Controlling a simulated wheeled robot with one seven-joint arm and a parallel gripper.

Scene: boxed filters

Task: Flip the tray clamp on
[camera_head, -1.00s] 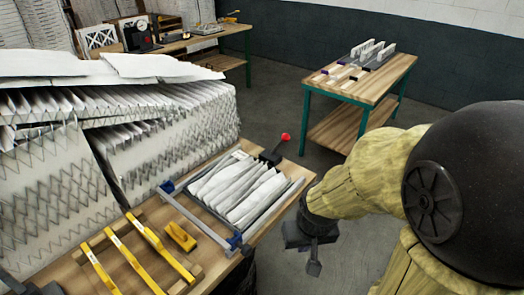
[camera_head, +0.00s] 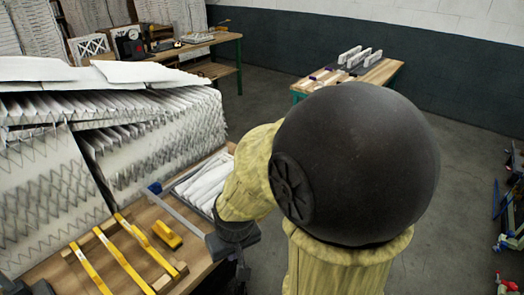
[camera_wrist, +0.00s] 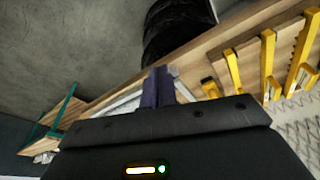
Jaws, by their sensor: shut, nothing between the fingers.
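The tray (camera_head: 178,197) holds white pleated filters (camera_head: 205,186) on the wooden bench in the head view. My arm covers its right part. The tray clamp, with its red knob, is hidden behind my arm in the head view, and I cannot make it out in the wrist view. My gripper (camera_wrist: 160,78) is shut and empty, with its dark purplish fingers together. In the wrist view they overlap a pale metal frame edge (camera_wrist: 122,100), probably the tray's; I cannot tell if they touch it. In the head view the dark gripper end is by the bench's right edge.
Yellow-handled bars (camera_head: 122,252) and a small yellow piece (camera_head: 167,234) lie on the bench, left of the gripper. A tall stack of filters (camera_head: 150,130) stands behind. A black ribbed column (camera_wrist: 178,35) shows in the wrist view. A second table (camera_head: 378,72) is farther back; floor lies between.

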